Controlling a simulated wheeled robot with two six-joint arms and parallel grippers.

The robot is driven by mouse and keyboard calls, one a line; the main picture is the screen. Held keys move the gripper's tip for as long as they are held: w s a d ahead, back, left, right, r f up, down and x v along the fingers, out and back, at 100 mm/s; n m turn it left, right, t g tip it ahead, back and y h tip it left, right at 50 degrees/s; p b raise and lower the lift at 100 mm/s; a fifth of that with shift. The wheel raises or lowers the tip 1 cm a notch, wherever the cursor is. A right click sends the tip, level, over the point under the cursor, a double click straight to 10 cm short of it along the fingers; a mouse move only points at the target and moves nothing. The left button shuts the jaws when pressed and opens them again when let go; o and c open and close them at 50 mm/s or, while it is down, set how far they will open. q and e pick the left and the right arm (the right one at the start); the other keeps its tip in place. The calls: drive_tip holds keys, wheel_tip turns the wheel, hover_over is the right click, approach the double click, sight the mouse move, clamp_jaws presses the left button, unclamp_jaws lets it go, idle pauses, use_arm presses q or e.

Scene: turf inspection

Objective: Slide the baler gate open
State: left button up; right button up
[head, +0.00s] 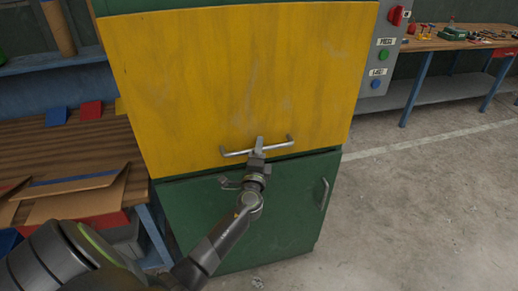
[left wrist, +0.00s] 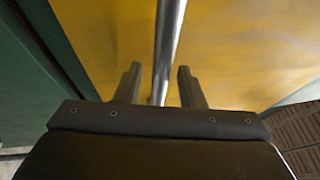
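The baler gate (head: 225,85) is a large yellow panel on the upper front of a green machine. A metal bar handle (head: 278,147) runs across near its lower edge. My left gripper (head: 257,148) is at the middle of this handle and hides part of it. In the left wrist view the gripper (left wrist: 160,88) is open, with one finger on each side of the handle bar (left wrist: 166,50). Gaps show between the bar and the fingers. The yellow gate (left wrist: 235,45) fills the background there. My right gripper is not in view.
Below the gate is a green lower door (head: 285,215) with its own handle (head: 324,193). A grey control panel (head: 386,50) with a red switch and buttons is at right. A wooden bench with cardboard (head: 85,187) stands left. Open concrete floor (head: 430,200) lies right.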

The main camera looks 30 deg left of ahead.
use_arm(q)
drive_tip(key=shift+c, duration=0.5)
clamp_jaws()
drive_tip(key=shift+w, duration=0.1)
